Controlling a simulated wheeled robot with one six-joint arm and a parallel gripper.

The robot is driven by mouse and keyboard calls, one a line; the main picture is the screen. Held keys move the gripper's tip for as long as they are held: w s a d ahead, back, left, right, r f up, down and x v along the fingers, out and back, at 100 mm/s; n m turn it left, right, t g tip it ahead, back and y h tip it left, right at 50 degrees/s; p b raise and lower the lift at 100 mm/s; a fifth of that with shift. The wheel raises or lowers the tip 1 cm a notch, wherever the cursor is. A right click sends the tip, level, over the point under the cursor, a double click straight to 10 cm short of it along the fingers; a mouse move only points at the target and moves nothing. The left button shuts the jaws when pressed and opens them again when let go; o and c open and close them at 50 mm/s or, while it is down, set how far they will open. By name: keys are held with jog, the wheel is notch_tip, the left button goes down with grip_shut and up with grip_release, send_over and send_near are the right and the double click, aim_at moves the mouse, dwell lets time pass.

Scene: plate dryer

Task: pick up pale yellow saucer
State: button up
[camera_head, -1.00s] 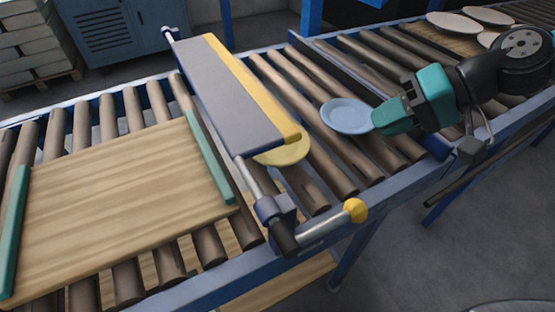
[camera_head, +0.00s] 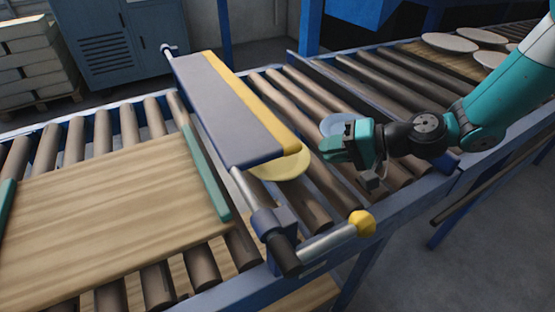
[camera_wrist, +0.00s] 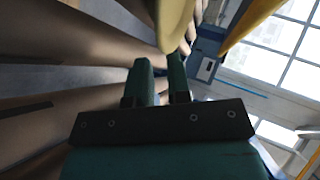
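The pale yellow saucer (camera_head: 280,166) lies on the rollers, with its far left part hidden under the grey bar with the yellow edge. In the wrist view the saucer (camera_wrist: 174,18) shows at the top, just beyond the fingertips. My gripper (camera_head: 326,150) is to the right of the saucer, with its fingers pointing left toward the saucer's rim. In the wrist view the two green fingers (camera_wrist: 160,66) stand apart with an empty gap between them. The saucer appears clear of the fingers.
A light blue plate (camera_head: 332,122) is partly hidden behind my gripper. The grey bar (camera_head: 225,110) crosses the conveyor, with a yellow-knobbed handle (camera_head: 361,222) in front. A wooden board (camera_head: 110,210) lies at left. Several pale plates (camera_head: 450,42) are at the far right.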

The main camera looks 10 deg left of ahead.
aim_at(308, 152)
jog(key=shift+x, duration=2.75)
jog(key=shift+r, duration=0.1)
grip_shut()
